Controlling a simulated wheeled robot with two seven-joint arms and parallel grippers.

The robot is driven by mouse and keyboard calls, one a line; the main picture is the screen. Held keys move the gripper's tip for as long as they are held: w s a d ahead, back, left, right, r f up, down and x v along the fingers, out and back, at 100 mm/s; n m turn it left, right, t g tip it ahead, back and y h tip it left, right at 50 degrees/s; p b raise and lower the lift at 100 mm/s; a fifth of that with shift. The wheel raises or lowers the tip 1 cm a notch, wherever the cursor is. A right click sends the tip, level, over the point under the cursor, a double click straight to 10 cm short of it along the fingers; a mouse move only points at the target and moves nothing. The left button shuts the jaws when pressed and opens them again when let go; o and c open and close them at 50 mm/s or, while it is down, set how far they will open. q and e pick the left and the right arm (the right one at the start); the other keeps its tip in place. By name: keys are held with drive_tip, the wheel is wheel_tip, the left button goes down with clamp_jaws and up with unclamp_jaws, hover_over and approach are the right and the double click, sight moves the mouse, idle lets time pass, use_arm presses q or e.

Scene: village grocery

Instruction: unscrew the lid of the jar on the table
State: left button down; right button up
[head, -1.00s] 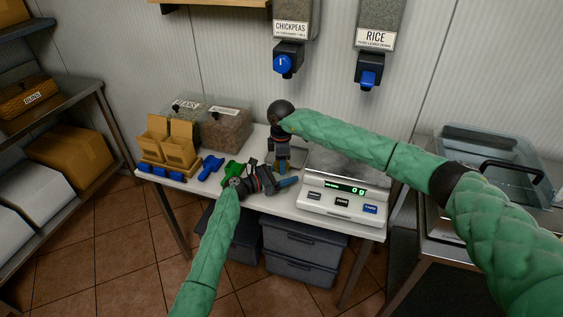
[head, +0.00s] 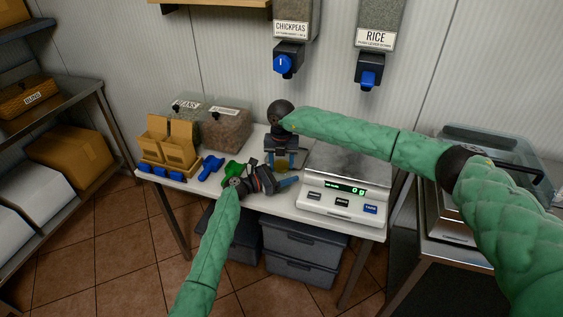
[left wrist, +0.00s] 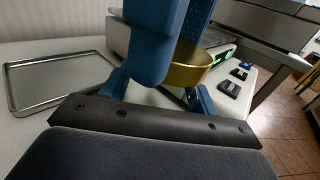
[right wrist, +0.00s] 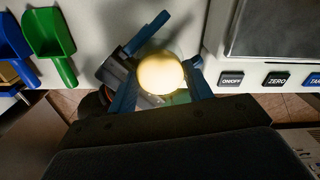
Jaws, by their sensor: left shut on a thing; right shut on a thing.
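The jar's round gold lid (right wrist: 160,73) shows from above in the right wrist view, between the blue fingers of my right gripper (right wrist: 163,88), which is shut on it. In the left wrist view the lid (left wrist: 205,66) shows as a gold rim behind blue fingers. My left gripper (head: 288,182) comes in low from the left and is shut on the jar below the lid. My right gripper (head: 281,160) points down from above in the head view. The jar's body is mostly hidden by the fingers, so I cannot tell whether the lid has lifted off it.
The scale (head: 343,195) stands close on the right. Green (head: 232,170) and blue (head: 210,168) scoops lie at left, near the wooden holder (head: 168,150) and clear bins (head: 226,128). A metal tray (left wrist: 60,82) lies beside the jar. Dispensers hang above.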

drive_tip(key=n, duration=0.4)
drive_tip(key=shift+w+r, duration=0.1)
drive_tip(key=n, duration=0.5)
drive_tip(key=shift+n, duration=0.4)
use_arm(q)
drive_tip(key=shift+d, duration=0.1)
use_arm(e)
drive_tip(key=n, duration=0.5)
drive_tip(key=shift+n, duration=0.3)
drive_tip(key=n, duration=0.4)
use_arm(q)
drive_tip(key=shift+s, duration=0.1)
use_arm(e)
drive_tip(key=n, duration=0.4)
drive_tip(key=shift+r, duration=0.1)
drive_tip(key=n, duration=1.4)
